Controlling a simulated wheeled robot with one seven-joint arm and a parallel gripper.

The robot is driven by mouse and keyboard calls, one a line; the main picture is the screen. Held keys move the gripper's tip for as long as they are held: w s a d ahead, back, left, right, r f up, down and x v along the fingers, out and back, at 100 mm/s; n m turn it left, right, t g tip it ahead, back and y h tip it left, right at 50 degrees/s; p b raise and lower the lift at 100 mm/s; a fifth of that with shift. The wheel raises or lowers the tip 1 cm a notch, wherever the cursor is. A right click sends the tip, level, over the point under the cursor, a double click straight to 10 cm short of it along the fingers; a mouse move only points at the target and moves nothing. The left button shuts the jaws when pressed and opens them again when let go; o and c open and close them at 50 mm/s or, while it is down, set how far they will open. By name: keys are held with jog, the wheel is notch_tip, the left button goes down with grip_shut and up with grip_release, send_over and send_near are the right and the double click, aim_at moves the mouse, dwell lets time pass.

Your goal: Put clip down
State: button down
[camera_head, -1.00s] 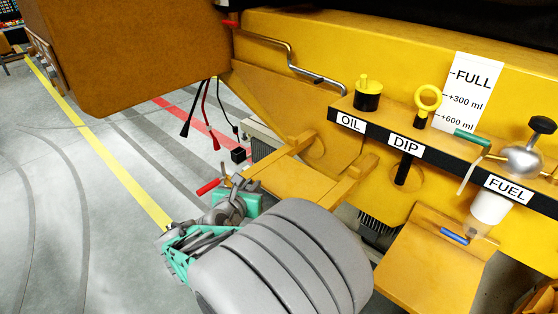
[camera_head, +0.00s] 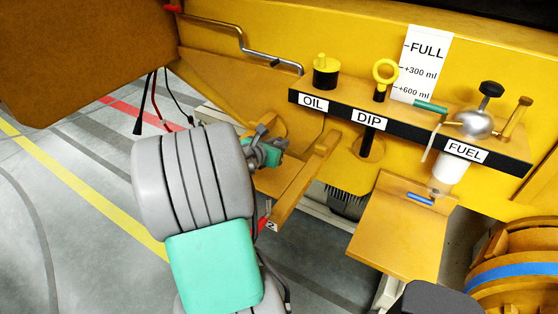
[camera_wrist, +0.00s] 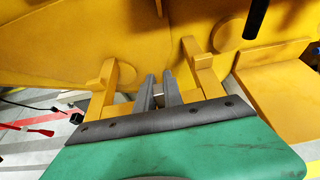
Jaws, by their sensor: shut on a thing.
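My gripper (camera_head: 268,150) is shut, with its fingertips beside the yellow bracket (camera_head: 318,168) below the OIL label. In the wrist view my gripper (camera_wrist: 158,88) has its two grey fingers between the bracket's two upright arms (camera_wrist: 200,72). Only a small pale patch shows between the fingers; I cannot make out the held clip's shape. A red clip hangs on a cable at the left in the wrist view (camera_wrist: 38,131). A black clip (camera_head: 138,125) hangs from a cable under the brown panel.
The yellow machine wall carries a shelf with OIL, DIP and FUEL labels (camera_head: 368,121). A yellow tray with a blue-handled item (camera_head: 420,199) lies at right. The brown panel (camera_head: 75,60) overhangs at upper left. Open floor lies at left.

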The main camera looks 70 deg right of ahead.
jog(key=shift+w+d+f, duration=0.1)
jog(key=shift+d+f, duration=0.2)
jog(key=shift+f, duration=0.3)
jog(key=f+b, duration=0.4)
jog(key=shift+w+d+b, duration=0.15)
jog(key=shift+d+b, duration=0.15)
jog(key=shift+d, duration=0.1)
jog(key=shift+r, duration=0.25)
jog(key=shift+f, duration=0.2)
jog(key=c, duration=1.5)
grip_release()
jog(key=shift+o, duration=0.2)
